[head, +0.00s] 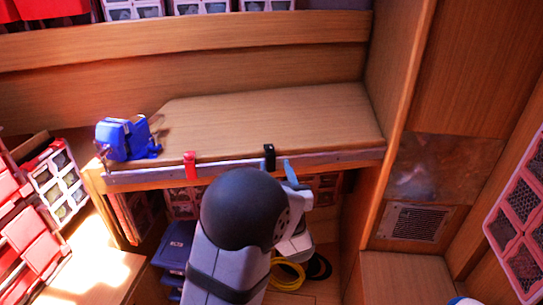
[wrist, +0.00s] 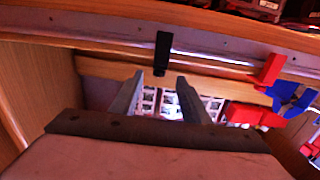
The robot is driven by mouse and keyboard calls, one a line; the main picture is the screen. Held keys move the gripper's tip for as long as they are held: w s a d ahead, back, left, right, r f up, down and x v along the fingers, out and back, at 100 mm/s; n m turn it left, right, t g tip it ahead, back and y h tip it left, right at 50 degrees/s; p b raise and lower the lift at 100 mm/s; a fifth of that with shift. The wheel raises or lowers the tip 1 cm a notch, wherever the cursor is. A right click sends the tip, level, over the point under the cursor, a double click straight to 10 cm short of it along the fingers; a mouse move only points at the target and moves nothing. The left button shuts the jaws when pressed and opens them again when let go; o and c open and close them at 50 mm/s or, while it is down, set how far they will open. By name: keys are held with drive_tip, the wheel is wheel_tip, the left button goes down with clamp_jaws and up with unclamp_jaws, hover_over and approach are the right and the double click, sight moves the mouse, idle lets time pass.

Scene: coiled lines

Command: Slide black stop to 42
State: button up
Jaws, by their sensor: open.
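The black stop (head: 269,157) sits on the metal rail (head: 230,165) along the bench's front edge, right of the middle. It also shows in the wrist view (wrist: 162,53), upright across the rail. The red stop (head: 190,165) is on the same rail, to the left in the head view and to the right in the wrist view (wrist: 270,68). My gripper (wrist: 160,80) is open and empty; its two fingers stand apart, and the black stop appears just beyond the gap between them. In the head view my arm hides most of the gripper. No scale numbers are readable.
A blue vise (head: 126,139) stands at the bench's left end. The wooden bench top (head: 270,115) is otherwise clear. A wooden partition (head: 398,110) bounds the bench on the right. Yellow coiled line (head: 288,274) lies below, with red-framed drawers at left.

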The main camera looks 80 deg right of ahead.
sight(271, 155)
drive_tip(key=shift+p+x, duration=1.05)
drive_tip(key=shift+x, duration=2.5)
drive_tip(key=shift+f, duration=0.1)
